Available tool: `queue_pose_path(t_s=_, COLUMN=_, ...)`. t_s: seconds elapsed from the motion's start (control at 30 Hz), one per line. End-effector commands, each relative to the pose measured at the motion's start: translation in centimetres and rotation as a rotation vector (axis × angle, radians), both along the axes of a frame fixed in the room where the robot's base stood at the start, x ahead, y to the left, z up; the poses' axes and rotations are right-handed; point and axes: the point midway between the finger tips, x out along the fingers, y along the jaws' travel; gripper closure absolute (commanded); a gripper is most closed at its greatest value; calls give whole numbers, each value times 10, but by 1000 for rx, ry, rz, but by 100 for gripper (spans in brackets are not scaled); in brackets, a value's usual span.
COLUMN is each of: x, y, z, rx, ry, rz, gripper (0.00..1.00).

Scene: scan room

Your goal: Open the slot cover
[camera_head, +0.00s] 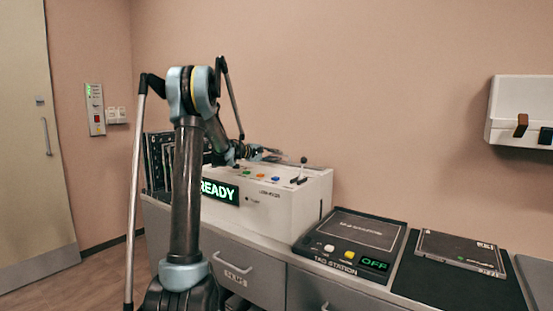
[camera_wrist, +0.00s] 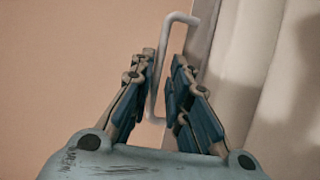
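My gripper (camera_head: 264,153) is above the back of the white console (camera_head: 300,204), which has a lit READY sign. In the wrist view my gripper (camera_wrist: 164,62) is open, with its blue-padded fingers on either side of a pale bent-bar handle (camera_wrist: 178,17). The handle runs down between the fingers, and a gap shows, so it does not look clamped. A pale upright panel (camera_wrist: 265,70) is to the right of the handle. I cannot tell for sure which part is the slot cover; the handle is hidden in the head view.
A lever (camera_head: 302,166) and coloured buttons (camera_head: 261,176) are on the console top, close to my gripper. A black tag station (camera_head: 350,242) showing OFF and a flat dark device (camera_head: 460,250) lie to the right. The wall (camera_head: 400,90) is close behind.

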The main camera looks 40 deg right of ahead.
Motion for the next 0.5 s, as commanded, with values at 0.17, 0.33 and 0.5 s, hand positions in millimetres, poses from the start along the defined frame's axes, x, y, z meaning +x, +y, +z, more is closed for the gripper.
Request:
queue_pose_path(t_s=0.17, x=5, y=36, z=6, rx=0, ry=-1, rz=4, gripper=84)
queue_pose_path(t_s=0.33, x=9, y=66, z=11, rx=1, ry=-1, rz=3, gripper=84)
queue_pose_path(t_s=0.5, x=12, y=86, z=15, rx=1, ry=0, rz=2, gripper=84)
